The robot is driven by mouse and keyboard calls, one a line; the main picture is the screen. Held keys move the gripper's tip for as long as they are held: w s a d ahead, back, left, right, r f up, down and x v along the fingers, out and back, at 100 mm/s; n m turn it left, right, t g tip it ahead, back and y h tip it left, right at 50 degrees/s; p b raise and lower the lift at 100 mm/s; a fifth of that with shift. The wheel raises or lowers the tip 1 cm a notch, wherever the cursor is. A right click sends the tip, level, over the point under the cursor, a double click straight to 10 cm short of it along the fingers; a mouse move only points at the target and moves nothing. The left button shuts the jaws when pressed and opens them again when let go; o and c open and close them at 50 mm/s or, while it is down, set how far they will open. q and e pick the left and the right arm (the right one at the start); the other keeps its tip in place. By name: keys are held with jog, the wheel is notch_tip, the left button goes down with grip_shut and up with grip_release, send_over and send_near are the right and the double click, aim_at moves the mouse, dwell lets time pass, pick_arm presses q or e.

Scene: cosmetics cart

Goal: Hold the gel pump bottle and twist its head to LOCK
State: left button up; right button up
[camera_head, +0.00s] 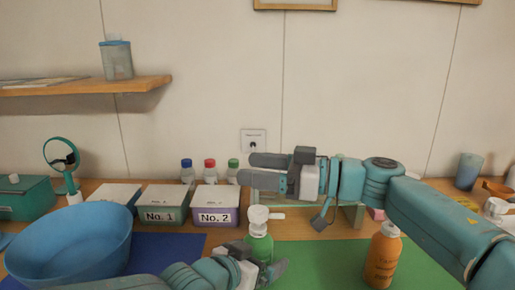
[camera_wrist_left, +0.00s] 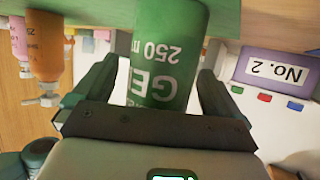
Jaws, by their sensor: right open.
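The green gel pump bottle (camera_head: 259,244) stands upright at the front middle. Its white pump head (camera_head: 258,214) has its nozzle pointing right. My left gripper (camera_head: 257,263) is low at the bottle, with a finger on either side of its body. In the left wrist view the bottle (camera_wrist_left: 165,60) shows "GEL 250 m" upside down between the fingers (camera_wrist_left: 160,68), and narrow gaps show beside it, so the gripper looks open. My right gripper (camera_head: 258,170) is open and empty, pointing left, above the pump head in the picture and apart from it.
An orange bottle (camera_head: 383,258) stands right on the green mat (camera_head: 325,262). A blue basin (camera_head: 70,245) is at left. Boxes No. 1 (camera_head: 165,203) and No. 2 (camera_head: 216,207) stand behind, with several small capped bottles (camera_head: 210,172) at the wall.

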pick_arm(q)
jog(key=v, duration=1.2)
